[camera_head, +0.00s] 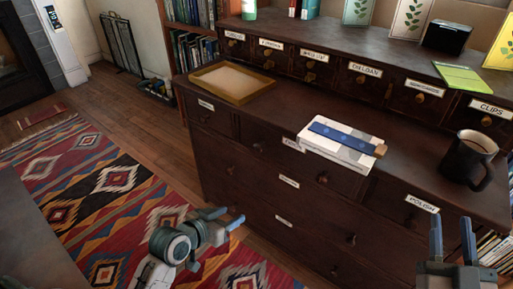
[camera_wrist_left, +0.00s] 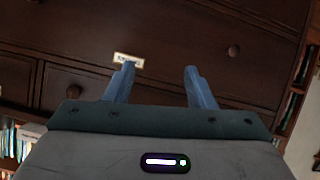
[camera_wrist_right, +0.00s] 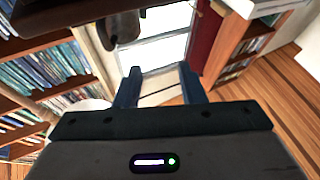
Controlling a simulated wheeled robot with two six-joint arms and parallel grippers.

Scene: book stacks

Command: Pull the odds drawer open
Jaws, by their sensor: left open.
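A dark wooden dresser (camera_head: 245,192) carries several labelled drawers. I cannot read "odds" on any label; several are too small or blurred, including those on the upper left drawer (camera_head: 206,104) and the wide drawers (camera_head: 289,181). My left gripper (camera_head: 225,218) is open and empty, in front of the dresser's lower left part and apart from it. In the left wrist view its fingers (camera_wrist_left: 160,88) point at drawer fronts, with a round knob (camera_wrist_left: 233,51) to their right. My right gripper (camera_head: 452,238) is open and empty by the dresser's right end, below the drawer labelled Polish (camera_head: 395,207).
On the dresser top are a shallow wooden tray (camera_head: 233,84), a white box with a blue item (camera_head: 340,143) overhanging the front edge, and a dark mug (camera_head: 468,160). A row of small drawers (camera_head: 365,82) stands behind. A patterned rug (camera_head: 120,190) covers open floor at left.

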